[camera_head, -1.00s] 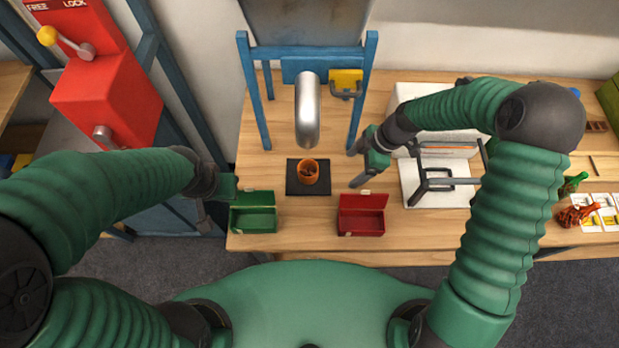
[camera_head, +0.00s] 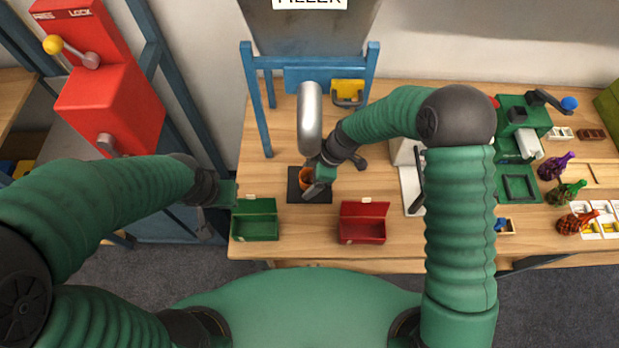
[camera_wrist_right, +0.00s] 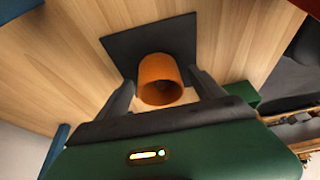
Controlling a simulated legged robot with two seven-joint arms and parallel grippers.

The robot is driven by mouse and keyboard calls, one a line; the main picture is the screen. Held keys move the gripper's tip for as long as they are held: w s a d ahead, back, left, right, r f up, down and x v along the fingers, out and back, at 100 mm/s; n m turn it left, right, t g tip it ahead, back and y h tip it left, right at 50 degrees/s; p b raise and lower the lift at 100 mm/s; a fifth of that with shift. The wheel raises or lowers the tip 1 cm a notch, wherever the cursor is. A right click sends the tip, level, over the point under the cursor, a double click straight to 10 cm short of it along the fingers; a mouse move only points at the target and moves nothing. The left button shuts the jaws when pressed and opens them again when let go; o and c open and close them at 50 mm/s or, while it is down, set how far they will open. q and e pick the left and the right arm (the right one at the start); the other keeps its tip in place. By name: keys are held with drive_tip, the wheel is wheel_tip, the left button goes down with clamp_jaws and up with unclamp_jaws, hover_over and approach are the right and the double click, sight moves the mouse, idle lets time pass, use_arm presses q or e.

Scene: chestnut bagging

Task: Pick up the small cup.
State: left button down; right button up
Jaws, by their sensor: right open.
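The small orange cup (camera_head: 305,178) stands on a dark square mat (camera_head: 294,192) on the wooden table, below the silver spout (camera_head: 309,118). In the right wrist view the cup (camera_wrist_right: 160,72) sits between the two fingers of my right gripper (camera_wrist_right: 162,82). The gripper is open, one finger on each side, with no clear contact. In the head view my right gripper (camera_head: 337,178) partly hides the cup. What is inside the cup is not clear. My left gripper (camera_head: 213,208) hangs beside the green box, its jaws unclear.
An open green box (camera_head: 254,228) and an open red box (camera_head: 361,231) stand at the front edge. A blue frame (camera_head: 255,100) surrounds the spout. A green machine (camera_head: 517,135) and several netted bags (camera_head: 567,192) are at right. A red lever box (camera_head: 112,100) is at left.

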clamp_jaws()
idle(0.5)
